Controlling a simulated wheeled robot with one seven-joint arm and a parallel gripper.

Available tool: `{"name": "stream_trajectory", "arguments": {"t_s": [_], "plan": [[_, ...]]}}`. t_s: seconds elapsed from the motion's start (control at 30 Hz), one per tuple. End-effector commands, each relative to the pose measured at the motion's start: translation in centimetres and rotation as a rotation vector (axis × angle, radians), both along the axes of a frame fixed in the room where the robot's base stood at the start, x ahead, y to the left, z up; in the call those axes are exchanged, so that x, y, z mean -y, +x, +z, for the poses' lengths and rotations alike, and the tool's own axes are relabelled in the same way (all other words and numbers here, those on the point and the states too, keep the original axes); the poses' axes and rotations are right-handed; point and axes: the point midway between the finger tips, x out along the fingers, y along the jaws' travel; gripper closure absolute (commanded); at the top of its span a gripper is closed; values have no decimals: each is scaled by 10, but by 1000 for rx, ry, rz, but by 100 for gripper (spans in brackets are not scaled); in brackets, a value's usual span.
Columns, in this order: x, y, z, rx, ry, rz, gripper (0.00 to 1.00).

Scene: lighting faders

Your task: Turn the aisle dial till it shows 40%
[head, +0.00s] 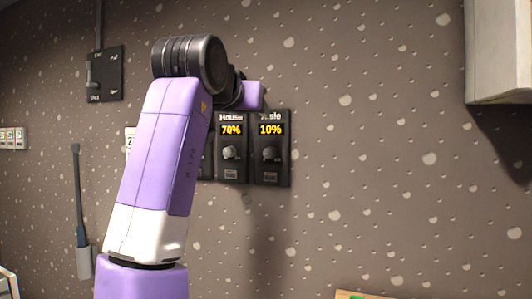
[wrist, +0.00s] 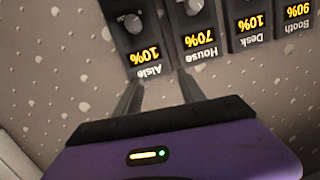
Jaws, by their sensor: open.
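The aisle dial (head: 269,153) is a small grey knob on a black wall panel, under a yellow display that reads 10%. In the wrist view the picture is upside down, and the aisle dial (wrist: 134,23) is at the upper left above its 10% display. My gripper (wrist: 157,78) is open, its two dark fingers apart and pointing at the panel's label edge near the Aisle and House names. Nothing is between the fingers, and they appear short of the dial. In the head view my arm hides the fingers and the left part of the panel.
The house dial (head: 230,152) is directly left of the aisle dial, with a 70% display. The wrist view also shows the desk module (wrist: 248,25) at 10% and the booth module (wrist: 295,15) at 90%. A pale box (head: 498,50) juts out at upper right. The wall between is bare.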

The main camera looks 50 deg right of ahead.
Motion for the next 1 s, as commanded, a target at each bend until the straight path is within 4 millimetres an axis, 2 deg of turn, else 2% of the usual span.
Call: {"name": "stream_trajectory", "arguments": {"t_s": [0.1, 0.3, 0.47, 0.8, 1.0], "plan": [[1, -6, -33, -98, 100, -52, 53], [-3, -17, -60, -163, 197, -95, 53], [6, -14, -67, -169, 210, -94, 53], [49, 2, -85, -167, 209, -92, 53], [62, 7, -91, -166, 208, -91, 53]]}}
